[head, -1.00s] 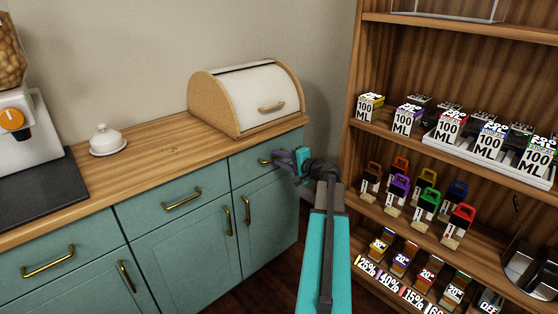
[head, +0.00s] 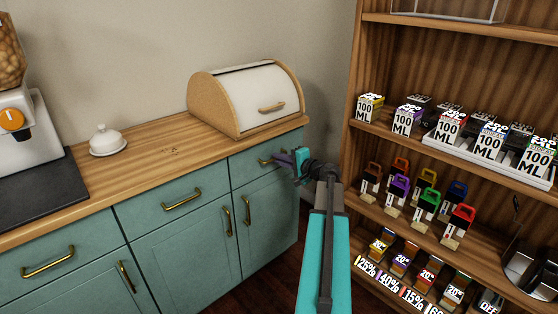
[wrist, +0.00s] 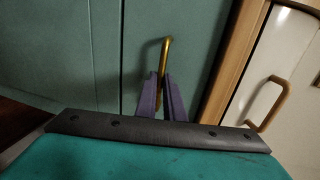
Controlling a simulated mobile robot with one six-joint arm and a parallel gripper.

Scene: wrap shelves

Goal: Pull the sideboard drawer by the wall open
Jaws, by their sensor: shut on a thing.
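The teal sideboard drawer (head: 243,168) by the wall is at the right end of the sideboard, under the bread box. Its front looks flush with the sideboard in the head view. Its brass handle (head: 264,162) is partly hidden by my gripper (head: 278,158). In the wrist view the two purple fingers of my gripper (wrist: 167,92) are shut on the lower part of the brass handle (wrist: 166,55), with the drawer front (wrist: 140,45) just behind.
A bread box (head: 250,100) and a white lidded dish (head: 106,140) stand on the wooden top. A wooden shelf unit (head: 352,110) with several small boxes stands close on the right of my arm. Dark floor shows between it and the sideboard.

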